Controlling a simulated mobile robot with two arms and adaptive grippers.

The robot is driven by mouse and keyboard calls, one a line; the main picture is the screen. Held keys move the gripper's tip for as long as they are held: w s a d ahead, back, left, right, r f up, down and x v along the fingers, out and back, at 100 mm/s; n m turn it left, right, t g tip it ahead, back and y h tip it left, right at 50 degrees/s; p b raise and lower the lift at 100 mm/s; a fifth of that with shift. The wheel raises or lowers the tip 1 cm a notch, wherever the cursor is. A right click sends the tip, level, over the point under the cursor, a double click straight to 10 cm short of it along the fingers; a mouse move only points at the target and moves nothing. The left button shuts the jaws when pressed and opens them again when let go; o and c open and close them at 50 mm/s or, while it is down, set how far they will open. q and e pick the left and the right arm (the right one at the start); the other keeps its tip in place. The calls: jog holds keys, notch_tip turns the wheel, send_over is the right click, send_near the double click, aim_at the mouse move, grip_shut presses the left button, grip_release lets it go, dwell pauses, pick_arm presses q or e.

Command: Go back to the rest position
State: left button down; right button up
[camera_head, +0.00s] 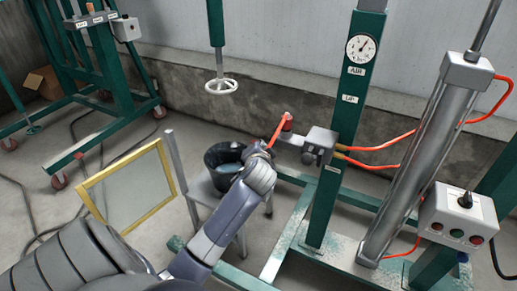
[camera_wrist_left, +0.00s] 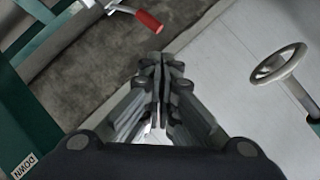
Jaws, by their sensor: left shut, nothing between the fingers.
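My left arm reaches in from the lower left in the head view, with its wrist (camera_head: 260,172) in front of the black bucket. In the left wrist view my left gripper (camera_wrist_left: 162,62) is shut, its fingers together and nothing between them. A lever with a red grip (camera_head: 279,130) is close beyond the wrist in the head view. The red grip (camera_wrist_left: 148,20) shows above the fingertips in the wrist view, apart from them. In the head view the fingers are hard to make out. My right gripper is not in view.
A black bucket (camera_head: 222,160) stands on a grey chair (camera_head: 169,150) beside a yellow-framed panel (camera_head: 127,190). A green post (camera_head: 345,120) bears a gauge (camera_head: 361,48). A control box (camera_head: 458,214) is at right. A white handwheel (camera_head: 221,86) hangs behind; it also shows in the wrist view (camera_wrist_left: 278,64).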

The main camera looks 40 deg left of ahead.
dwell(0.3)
